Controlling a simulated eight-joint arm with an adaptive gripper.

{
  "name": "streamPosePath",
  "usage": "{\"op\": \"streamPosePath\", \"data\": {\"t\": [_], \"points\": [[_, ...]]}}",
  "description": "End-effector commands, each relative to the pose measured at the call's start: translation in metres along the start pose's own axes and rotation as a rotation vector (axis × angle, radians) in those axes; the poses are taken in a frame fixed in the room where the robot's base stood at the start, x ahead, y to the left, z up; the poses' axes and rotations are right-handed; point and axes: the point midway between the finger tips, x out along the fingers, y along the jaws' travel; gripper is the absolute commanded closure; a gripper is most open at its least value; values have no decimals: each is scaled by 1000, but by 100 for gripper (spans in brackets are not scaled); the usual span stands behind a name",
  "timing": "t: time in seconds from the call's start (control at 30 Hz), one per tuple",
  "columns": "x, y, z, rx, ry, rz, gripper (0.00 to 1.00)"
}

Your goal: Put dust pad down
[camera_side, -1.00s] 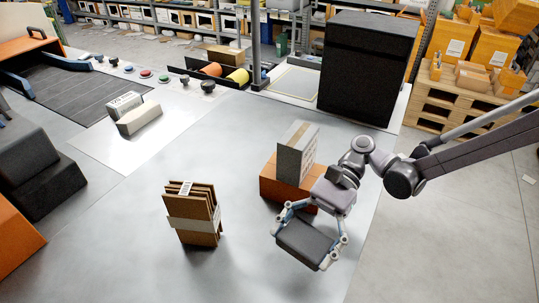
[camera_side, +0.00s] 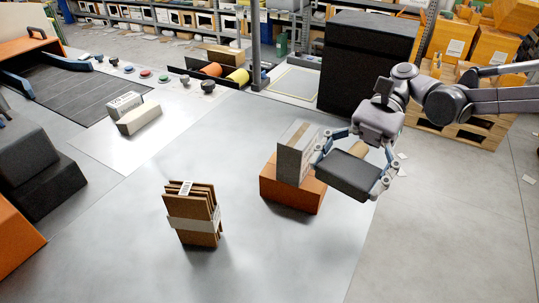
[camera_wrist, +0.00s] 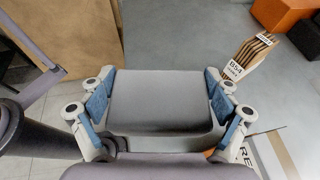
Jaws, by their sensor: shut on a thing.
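The dust pad (camera_side: 349,177) is a dark grey, flat block with rounded edges. My gripper (camera_side: 352,168) is shut on it, with one finger at each side. In the side view the pad hangs to the right of a grey box on an orange block, near the table's right edge. In the wrist view the pad (camera_wrist: 162,103) fills the middle, clasped between the blue finger pads of my gripper (camera_wrist: 160,98). I cannot tell its exact height, but it looks clear of the table.
A grey box (camera_side: 295,155) stands on an orange block (camera_side: 281,191). A strapped cardboard bundle (camera_side: 193,215) stands front left; it also shows in the wrist view (camera_wrist: 246,58). A large black block (camera_side: 367,65) is at the back. The table's front middle (camera_side: 290,260) is bare.

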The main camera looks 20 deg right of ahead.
Motion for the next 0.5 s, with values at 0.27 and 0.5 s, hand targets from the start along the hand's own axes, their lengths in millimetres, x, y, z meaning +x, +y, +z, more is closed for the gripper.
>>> {"op": "streamPosePath", "data": {"t": [0.27, 0.5], "points": [[-20, -16, 14, 28, 1, -67, 42], [-57, -61, -5, 109, 0, -262, 42]]}}
